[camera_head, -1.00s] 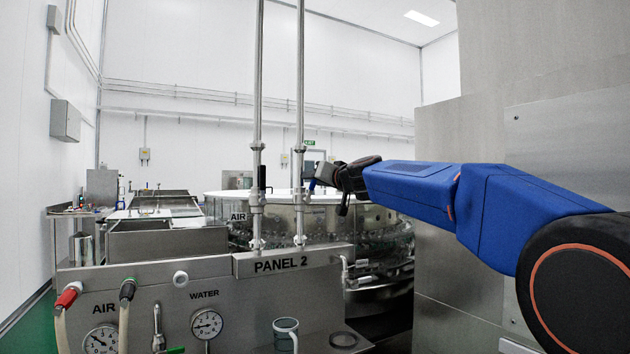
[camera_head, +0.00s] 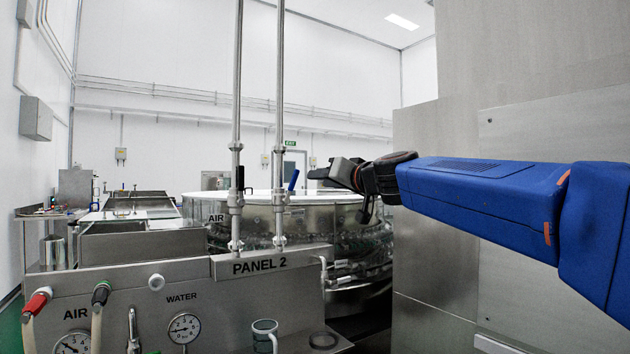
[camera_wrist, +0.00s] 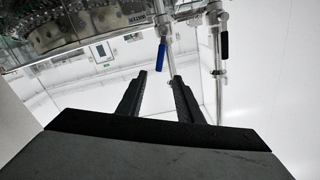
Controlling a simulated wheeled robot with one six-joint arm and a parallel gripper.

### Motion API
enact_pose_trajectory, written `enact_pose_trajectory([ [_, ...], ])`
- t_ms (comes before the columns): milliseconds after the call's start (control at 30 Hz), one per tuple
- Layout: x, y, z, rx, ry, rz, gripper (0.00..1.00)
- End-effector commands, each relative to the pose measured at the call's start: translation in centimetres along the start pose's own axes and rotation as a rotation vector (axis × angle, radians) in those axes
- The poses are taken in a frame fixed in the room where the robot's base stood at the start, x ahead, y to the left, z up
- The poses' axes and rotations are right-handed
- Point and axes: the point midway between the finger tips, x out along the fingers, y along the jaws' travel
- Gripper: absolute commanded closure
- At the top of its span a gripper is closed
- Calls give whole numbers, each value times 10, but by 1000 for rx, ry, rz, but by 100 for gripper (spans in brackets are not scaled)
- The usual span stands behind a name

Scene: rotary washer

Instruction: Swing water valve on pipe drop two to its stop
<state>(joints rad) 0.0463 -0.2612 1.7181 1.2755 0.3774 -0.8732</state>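The water valve's blue lever (camera_head: 293,180) stands out to the right of the right-hand pipe drop (camera_head: 279,170), tilted a little off upright. My gripper (camera_head: 318,170) is just right of the lever, with a small gap between them in the head view. In the wrist view the picture is turned over, and the blue lever (camera_wrist: 161,57) hangs just beyond and between the two black fingertips. My gripper (camera_wrist: 160,76) is open and empty there, its fingers spread apart. The valve body is small and partly hard to make out.
The left pipe drop, labelled AIR, carries a black lever (camera_head: 240,178), also in the wrist view (camera_wrist: 224,44). The PANEL 2 console (camera_head: 185,270) with gauges and hoses stands in front. The round washer (camera_head: 340,225) is behind. A steel cabinet wall (camera_head: 440,250) stands right.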

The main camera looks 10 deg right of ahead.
Motion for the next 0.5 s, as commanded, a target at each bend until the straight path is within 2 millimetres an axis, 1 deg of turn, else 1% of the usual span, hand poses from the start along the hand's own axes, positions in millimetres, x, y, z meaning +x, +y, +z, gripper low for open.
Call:
enact_pose_trajectory([
  [33,-5,0,0,0,1,0,67],
  [133,-10,0,0,0,0,-1,67],
  [467,-13,0,0,0,0,0,67],
  [500,-13,0,0,1,-1,0,77],
])
